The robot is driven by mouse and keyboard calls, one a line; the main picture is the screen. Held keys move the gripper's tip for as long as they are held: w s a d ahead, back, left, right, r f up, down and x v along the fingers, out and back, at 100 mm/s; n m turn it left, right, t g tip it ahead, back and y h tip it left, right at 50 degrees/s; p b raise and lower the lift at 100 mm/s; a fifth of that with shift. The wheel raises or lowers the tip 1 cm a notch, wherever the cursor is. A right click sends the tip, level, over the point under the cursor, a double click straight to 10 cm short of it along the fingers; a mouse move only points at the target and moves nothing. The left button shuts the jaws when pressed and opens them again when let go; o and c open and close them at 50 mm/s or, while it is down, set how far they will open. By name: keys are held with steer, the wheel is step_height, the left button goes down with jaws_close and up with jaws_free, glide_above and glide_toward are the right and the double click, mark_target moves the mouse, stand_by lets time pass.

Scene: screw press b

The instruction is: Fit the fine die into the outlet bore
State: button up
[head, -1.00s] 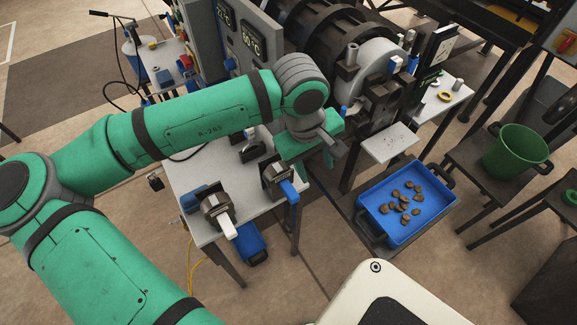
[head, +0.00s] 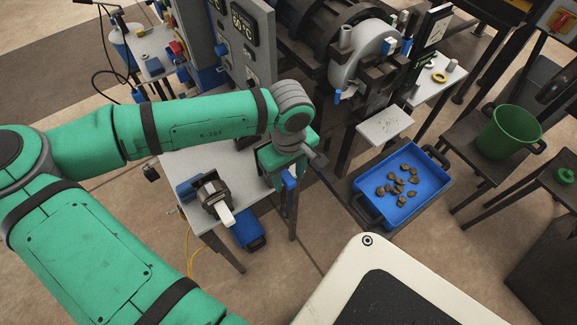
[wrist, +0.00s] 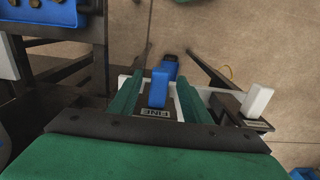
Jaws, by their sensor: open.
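The fine die shows in the wrist view as a blue handle (wrist: 158,88) above a dark plate (wrist: 157,113) lettered FINE. In the head view its blue handle (head: 290,178) shows at the small table's right edge, mostly hidden by my gripper. My gripper (wrist: 158,80) is open and points down, one green finger on each side of the blue handle. Both fingers look apart from it. My gripper (head: 287,200) also shows in the head view. The press's dark outlet block (head: 381,80) stands to the upper right; I cannot make out the bore itself.
A second die with a white handle (head: 215,197) sits on the light table (head: 185,160), left of my gripper. A blue tray (head: 430,190) of brown lumps lies below the press. A pale plate (head: 384,126) juts out under the outlet block. A green bucket (head: 508,135) stands right.

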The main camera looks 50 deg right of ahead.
steer(key=shift+f, duration=0.85)
jaws_close()
